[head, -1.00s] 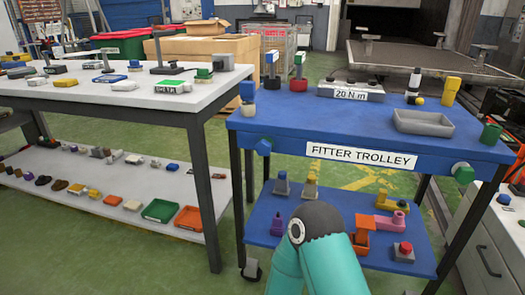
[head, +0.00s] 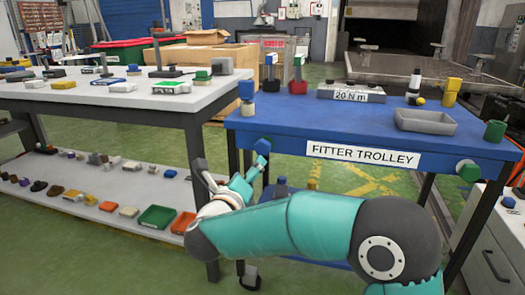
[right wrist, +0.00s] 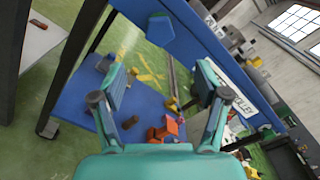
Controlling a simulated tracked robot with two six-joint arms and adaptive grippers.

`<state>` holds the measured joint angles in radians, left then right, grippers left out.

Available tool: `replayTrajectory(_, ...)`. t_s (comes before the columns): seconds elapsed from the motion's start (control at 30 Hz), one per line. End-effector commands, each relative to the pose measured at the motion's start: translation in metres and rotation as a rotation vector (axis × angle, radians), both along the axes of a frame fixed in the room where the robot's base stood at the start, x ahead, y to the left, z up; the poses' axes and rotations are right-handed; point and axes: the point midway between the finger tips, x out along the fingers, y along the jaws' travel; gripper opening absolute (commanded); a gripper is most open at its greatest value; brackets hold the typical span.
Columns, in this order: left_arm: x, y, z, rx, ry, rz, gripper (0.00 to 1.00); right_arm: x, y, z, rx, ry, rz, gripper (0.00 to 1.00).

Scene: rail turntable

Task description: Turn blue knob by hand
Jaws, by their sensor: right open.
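The blue knob (head: 262,146) sits on the left end of the front edge of the blue trolley (head: 290,125). In the right wrist view the knob (right wrist: 160,30) is a faceted blue piece above the space between my fingers. My right gripper (head: 228,168) is open and empty, just left of and below the knob in the head view. One fingertip appears close to the knob there; I cannot tell whether it touches. In the right wrist view my right gripper (right wrist: 159,85) has its fingers wide apart. My left gripper is not in view.
A green knob (head: 468,170) is on the right end of the trolley front. The "FITTER TROLLEY" sign (head: 363,155) lies between the knobs. The white-topped bench (head: 120,98) stands at left, its leg near my gripper. Several items are on the trolley's lower shelf (right wrist: 110,125).

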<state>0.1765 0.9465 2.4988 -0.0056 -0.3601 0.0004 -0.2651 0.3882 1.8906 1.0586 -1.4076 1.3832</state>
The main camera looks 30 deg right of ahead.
Motion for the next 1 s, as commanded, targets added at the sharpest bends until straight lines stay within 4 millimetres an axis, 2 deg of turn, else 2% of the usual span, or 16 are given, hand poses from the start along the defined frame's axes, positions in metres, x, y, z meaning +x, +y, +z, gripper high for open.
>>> replayTrajectory(0.2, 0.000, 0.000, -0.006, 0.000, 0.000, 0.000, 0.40, 0.031, -0.038, -0.003, -0.002, 0.002, -0.003, 0.74)
replayTrajectory(0.5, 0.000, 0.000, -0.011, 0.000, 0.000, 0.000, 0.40, 0.070, -0.082, -0.002, -0.004, 0.003, -0.001, 0.74)
replayTrajectory(0.7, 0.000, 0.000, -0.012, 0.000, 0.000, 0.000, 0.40, 0.084, -0.097, -0.001, -0.003, 0.004, 0.001, 0.74)
replayTrajectory(1.0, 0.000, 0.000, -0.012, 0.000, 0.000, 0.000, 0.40, 0.087, -0.101, -0.001, -0.003, 0.005, 0.004, 0.74)
